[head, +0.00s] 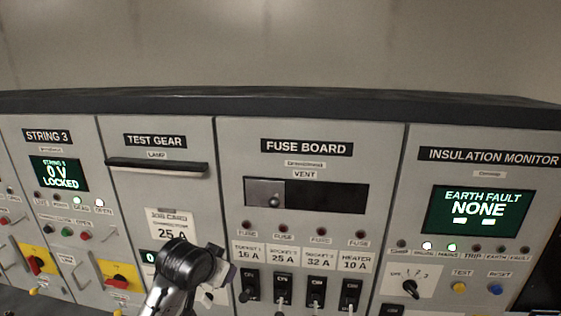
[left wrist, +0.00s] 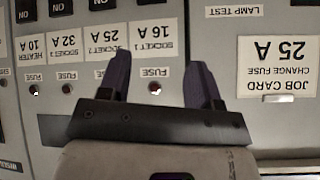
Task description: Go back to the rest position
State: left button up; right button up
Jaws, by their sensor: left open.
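My left gripper (head: 224,276) is low in the head view, in front of the border between the TEST GEAR and FUSE BOARD panels. In the left wrist view its two dark fingers (left wrist: 160,78) stand apart with nothing between them. That view shows the panels upside down, with the fingertips over the area by the SOCKET 1 16 A label (left wrist: 155,35). I cannot tell how far the fingertips are from the panel. The forearm hides part of the TEST GEAR panel below the job card (head: 170,225). My right gripper does not show.
The FUSE BOARD (head: 228,190) has a row of black switches (head: 283,287) and a vent slot (head: 325,197) with a sliding plate. A handle bar (head: 155,168) juts from TEST GEAR. STRING 3 (head: 85,150) reads 0 V LOCKED. The insulation monitor screen (head: 478,211) reads NONE.

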pick_arm(q)
notch_tip(320, 180, up, 7)
jog(key=s+t, duration=0.3)
jog(key=s+a+t+p, duration=0.1)
jog(key=s+a+t, duration=0.1)
jog(key=s, duration=0.4)
jog(key=s+a+f+n+g+y+p, duration=0.1)
jog(key=s+f+g, duration=0.4)
jog(key=s+f, duration=1)
jog(key=s+a+f+n+g+p, duration=0.2)
jog(key=s+a+f+g+p, duration=0.1)
jog(key=s+f, duration=1.2)
jog(key=s+g+p, duration=0.1)
jog(key=s, duration=0.6)
jog(key=shift+g+y, duration=0.4)
